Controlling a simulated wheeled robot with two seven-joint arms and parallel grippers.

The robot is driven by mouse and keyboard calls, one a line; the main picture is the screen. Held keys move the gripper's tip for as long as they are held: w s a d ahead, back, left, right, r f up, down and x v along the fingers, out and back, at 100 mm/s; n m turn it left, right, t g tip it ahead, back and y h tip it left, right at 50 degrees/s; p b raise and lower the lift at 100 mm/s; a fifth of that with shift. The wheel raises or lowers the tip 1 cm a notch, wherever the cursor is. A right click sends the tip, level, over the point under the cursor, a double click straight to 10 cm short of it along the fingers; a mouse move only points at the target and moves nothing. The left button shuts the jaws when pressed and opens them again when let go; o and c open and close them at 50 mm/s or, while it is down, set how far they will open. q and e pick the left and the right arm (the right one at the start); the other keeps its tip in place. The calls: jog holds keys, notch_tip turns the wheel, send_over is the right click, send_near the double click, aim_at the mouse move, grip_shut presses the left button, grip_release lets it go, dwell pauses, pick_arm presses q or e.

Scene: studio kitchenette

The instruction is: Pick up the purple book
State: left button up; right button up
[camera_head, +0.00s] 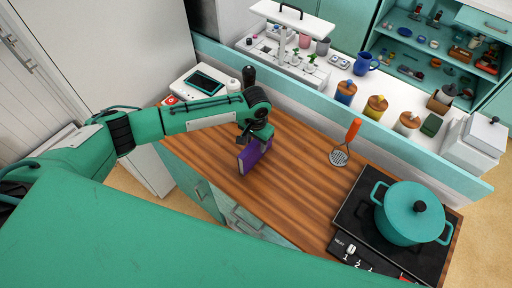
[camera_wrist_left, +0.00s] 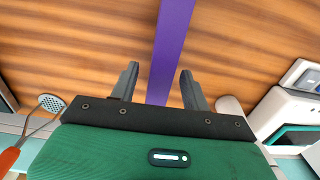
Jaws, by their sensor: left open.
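The purple book (camera_head: 252,156) stands upright on its edge on the wooden counter, near the counter's left end. My left gripper (camera_head: 257,134) is directly above it, pointing down. In the left wrist view the book (camera_wrist_left: 171,45) is a narrow purple strip running between the two open fingers (camera_wrist_left: 158,85). There is a visible gap on each side of it, so the fingers do not appear to press on it. The book's lower part is hidden in the wrist view. My right gripper is not in view.
The wooden counter (camera_head: 300,175) is clear around the book. A white device with a dark screen (camera_head: 203,83) stands behind the left arm.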

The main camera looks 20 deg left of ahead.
pick_arm(q)
jog(key=shift+f, duration=1.05)
grip_shut()
jog(key=shift+r, duration=0.15)
